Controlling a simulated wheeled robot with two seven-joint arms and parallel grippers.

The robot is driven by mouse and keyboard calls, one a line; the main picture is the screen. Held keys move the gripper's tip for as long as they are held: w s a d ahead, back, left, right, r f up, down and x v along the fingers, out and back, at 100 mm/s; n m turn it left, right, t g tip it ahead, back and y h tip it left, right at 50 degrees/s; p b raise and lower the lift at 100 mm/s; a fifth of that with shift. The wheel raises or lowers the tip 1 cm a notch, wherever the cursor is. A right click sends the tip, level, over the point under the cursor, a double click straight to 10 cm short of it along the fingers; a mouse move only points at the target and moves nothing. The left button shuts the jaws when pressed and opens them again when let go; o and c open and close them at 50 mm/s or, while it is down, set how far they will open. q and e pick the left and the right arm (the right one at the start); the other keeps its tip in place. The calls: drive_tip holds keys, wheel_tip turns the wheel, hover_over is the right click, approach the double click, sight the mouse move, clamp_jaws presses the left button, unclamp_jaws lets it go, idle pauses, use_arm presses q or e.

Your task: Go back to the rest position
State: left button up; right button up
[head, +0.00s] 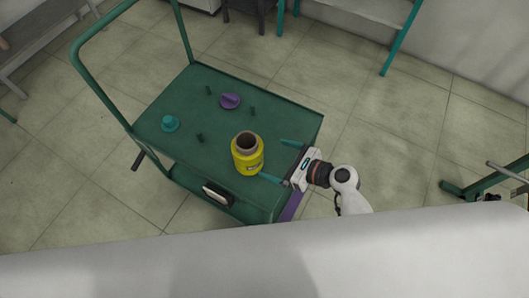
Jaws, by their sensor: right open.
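My right gripper (271,159) reaches over the right part of the green cart top (185,95) from the right. Its two teal fingers are spread apart and nothing shows between them. A yellow bobbin with a brown hollow core (248,160) stands upright just left of the fingertips, near the front edge of the cart. I cannot tell whether the lower finger touches it. My left gripper is not in view.
The cart's green handle (86,65) rises at the left. A green stand (480,183) is at the far right. Open tiled floor (400,130) lies between.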

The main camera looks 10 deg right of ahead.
drive_tip(key=s+d+r+n+g+h, duration=0.25)
drive_tip(key=s+d+n+h, duration=0.45)
drive_tip(key=n, duration=0.7)
drive_tip(key=s+d+r+n+g+h, duration=0.25)
drive_tip(key=s+d+n, duration=0.5)
drive_tip(key=n, duration=0.65)
wheel_tip(320, 180, down, 24)
drive_tip(key=s+a+g, duration=0.1)
drive_tip(key=s+a, duration=0.1)
drive_tip(key=s+d+f+g+h, duration=0.1)
drive_tip(key=s+d+f, duration=0.1)
drive_tip(key=s+f, duration=1.4)
drive_tip(key=shift+s+d+f, duration=0.35)
drive_tip(key=shift+d+f, duration=0.05)
drive_tip(key=shift+f, duration=0.15)
